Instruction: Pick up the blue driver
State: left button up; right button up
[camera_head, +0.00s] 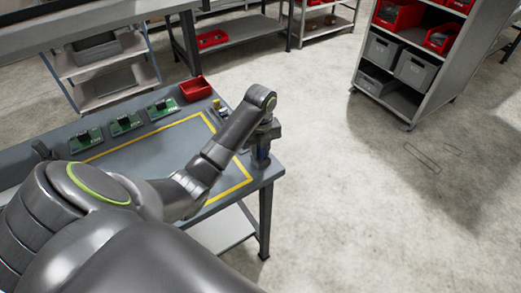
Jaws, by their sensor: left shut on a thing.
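The blue driver (261,159) is a small dark upright shape with blue on it, at the right edge of the grey workbench. My left gripper (263,145) points down over it and is shut on its upper part. The wrist and the jaws hide most of the driver. I cannot tell whether its lower end touches the bench. My right gripper is not in view.
Green circuit boards (125,123) lie along the back of the bench near a red bin (196,89). A small yellow-topped item (219,106) stands behind my wrist. Yellow tape (229,189) marks the bench top. A shelf with bins (415,68) stands at right; the floor between is clear.

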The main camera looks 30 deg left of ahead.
pick_arm(q)
jog(key=shift+w+r, duration=0.1)
jog(key=shift+r, duration=0.45)
notch_tip(320, 180, up, 9)
jog(key=p, duration=0.7)
jog(key=shift+p, duration=0.35)
jog(key=shift+f, duration=0.1)
jog(key=o, duration=0.5)
grip_shut()
